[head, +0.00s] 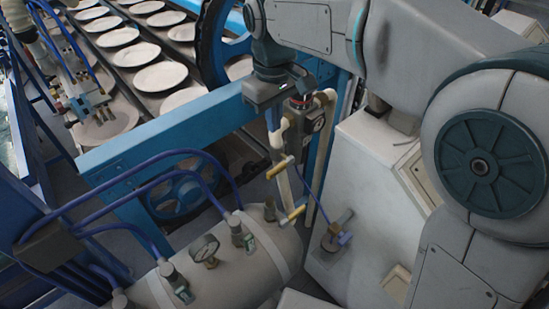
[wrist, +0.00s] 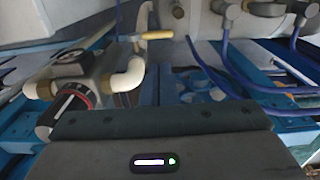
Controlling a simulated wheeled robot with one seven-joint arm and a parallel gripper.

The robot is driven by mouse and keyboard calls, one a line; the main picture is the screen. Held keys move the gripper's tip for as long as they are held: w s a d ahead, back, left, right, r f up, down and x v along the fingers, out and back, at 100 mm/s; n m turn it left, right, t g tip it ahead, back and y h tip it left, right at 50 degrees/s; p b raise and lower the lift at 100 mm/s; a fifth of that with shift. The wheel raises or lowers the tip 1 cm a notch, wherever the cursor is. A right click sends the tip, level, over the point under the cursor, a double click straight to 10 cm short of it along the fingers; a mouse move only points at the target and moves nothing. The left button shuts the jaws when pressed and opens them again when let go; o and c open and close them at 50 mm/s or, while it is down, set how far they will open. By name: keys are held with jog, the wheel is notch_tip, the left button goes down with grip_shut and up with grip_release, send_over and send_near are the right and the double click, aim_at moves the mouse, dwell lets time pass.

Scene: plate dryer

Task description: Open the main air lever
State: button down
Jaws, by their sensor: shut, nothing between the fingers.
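Two yellow-handled levers sit on the white piping below my gripper. The upper yellow lever (head: 280,167) is on a vertical pipe. The lower yellow lever (head: 292,215) is just above the grey air tank. One yellow lever (wrist: 160,35) also shows in the wrist view, beside a white pipe. I cannot tell which is the main air lever. My gripper (head: 272,92) is shut and empty, above the pipes and beside the regulator. Its dark body (wrist: 160,125) fills the bottom of the wrist view, and its fingertips are hard to make out.
A regulator with a red and black knob (wrist: 72,103) and a gauge stands close to my gripper. The grey air tank (head: 225,262) carries hoses and a gauge. A blue machine frame (head: 165,125) and plate conveyor lie behind. A white cabinet (head: 355,185) is at right.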

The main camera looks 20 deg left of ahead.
aim_at(274, 168)
notch_tip(274, 168, down, 13)
jog(key=shift+r+p, duration=0.15)
jog(key=shift+p, duration=0.9)
jog(key=shift+b, duration=0.3)
